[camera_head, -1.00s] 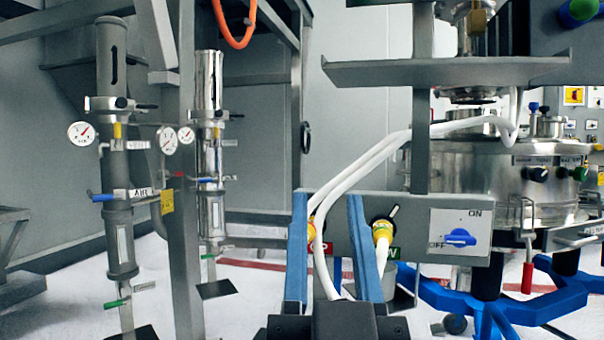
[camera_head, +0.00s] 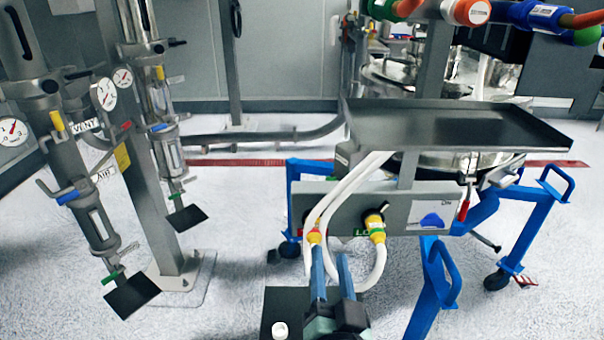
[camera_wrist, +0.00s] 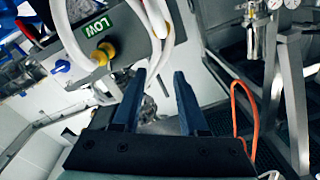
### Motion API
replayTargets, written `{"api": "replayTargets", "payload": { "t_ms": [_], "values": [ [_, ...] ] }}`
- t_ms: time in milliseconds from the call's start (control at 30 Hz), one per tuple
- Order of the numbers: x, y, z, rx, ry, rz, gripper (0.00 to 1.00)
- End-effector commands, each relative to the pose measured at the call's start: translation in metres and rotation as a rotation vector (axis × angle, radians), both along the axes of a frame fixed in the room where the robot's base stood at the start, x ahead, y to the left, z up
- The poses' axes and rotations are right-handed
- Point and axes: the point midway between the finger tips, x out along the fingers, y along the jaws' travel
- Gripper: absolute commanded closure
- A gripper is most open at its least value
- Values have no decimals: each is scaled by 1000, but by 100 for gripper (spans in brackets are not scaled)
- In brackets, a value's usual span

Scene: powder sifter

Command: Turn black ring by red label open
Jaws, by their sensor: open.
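My gripper (camera_head: 330,254) is open, its two blue fingers pointing up at the grey panel (camera_head: 398,212). Its tips lie in front of the panel's lower edge, near the left yellow fitting (camera_head: 314,236). A bit of red label shows by that fitting. No black ring can be made out there; white hoses and my fingers cover part of that spot. The right yellow fitting (camera_head: 377,230) sits by a green label, with a black piece above it. In the wrist view, the open fingers (camera_wrist: 158,75) show nothing clearly held, and the green LOW label (camera_wrist: 93,29) is at upper left.
White hoses (camera_head: 325,203) loop from the fittings close to the fingers. A dark tray (camera_head: 460,130) juts out above the panel. Blue legs (camera_head: 432,285) stand at right. Gauges and tubes (camera_head: 90,205) stand at left. An orange hose (camera_wrist: 236,100) shows in the wrist view.

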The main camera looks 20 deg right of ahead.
Motion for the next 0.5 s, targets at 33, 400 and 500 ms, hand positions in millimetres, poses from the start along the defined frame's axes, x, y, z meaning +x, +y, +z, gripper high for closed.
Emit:
{"api": "replayTargets", "payload": {
  "t_ms": [33, 400, 500],
  "values": [
    [-3, -3, 4, 18, 13, -8, 57],
    [15, -11, -4, 43, 24, -15, 57],
    [32, -16, -4, 42, 23, -15, 57]
  ]
}}
